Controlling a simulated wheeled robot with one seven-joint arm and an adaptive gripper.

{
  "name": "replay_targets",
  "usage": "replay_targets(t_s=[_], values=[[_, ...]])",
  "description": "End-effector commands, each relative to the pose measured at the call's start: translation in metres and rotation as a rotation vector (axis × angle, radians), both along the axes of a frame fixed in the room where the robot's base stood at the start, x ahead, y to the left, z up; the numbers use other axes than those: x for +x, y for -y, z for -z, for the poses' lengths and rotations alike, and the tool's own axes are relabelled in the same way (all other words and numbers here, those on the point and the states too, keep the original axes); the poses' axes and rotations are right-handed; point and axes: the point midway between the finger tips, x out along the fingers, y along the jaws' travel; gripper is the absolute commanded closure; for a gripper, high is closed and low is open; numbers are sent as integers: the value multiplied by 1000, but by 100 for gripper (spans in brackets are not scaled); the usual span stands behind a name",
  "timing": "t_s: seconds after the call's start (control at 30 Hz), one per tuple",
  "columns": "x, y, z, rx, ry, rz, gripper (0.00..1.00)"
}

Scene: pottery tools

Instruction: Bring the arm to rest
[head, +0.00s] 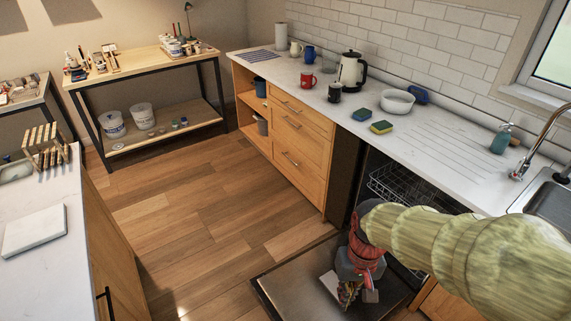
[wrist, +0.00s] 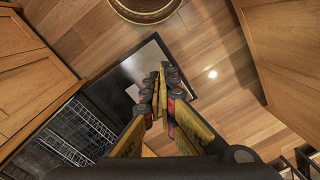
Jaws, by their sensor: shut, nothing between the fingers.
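My arm (head: 450,240), in a pale green sleeve, reaches in from the right of the head view. My gripper (head: 347,298) points down over the open dishwasher door (head: 285,283). In the wrist view my gripper (wrist: 166,80) has its fingers close together, shut and empty. The dishwasher door (wrist: 110,85) also lies below it there. A pale flat patch shows beside the fingers on the door; I cannot tell what it is.
The dishwasher rack (head: 400,190) is inside the open dishwasher. The counter (head: 440,145) holds sponges (head: 382,127), a white bowl (head: 397,101), a kettle (head: 352,72) and mugs. A sink (head: 548,200) is at the right. The wooden floor (head: 180,220) at left is clear.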

Motion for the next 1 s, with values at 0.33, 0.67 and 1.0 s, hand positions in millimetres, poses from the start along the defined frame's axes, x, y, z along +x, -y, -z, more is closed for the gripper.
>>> replay_targets(t_s=[0.33,0.67,1.0], values=[[-37,32,-87,-44,292,6,100],[-50,42,-152,-43,525,46,100],[-51,45,-157,-46,545,56,100]])
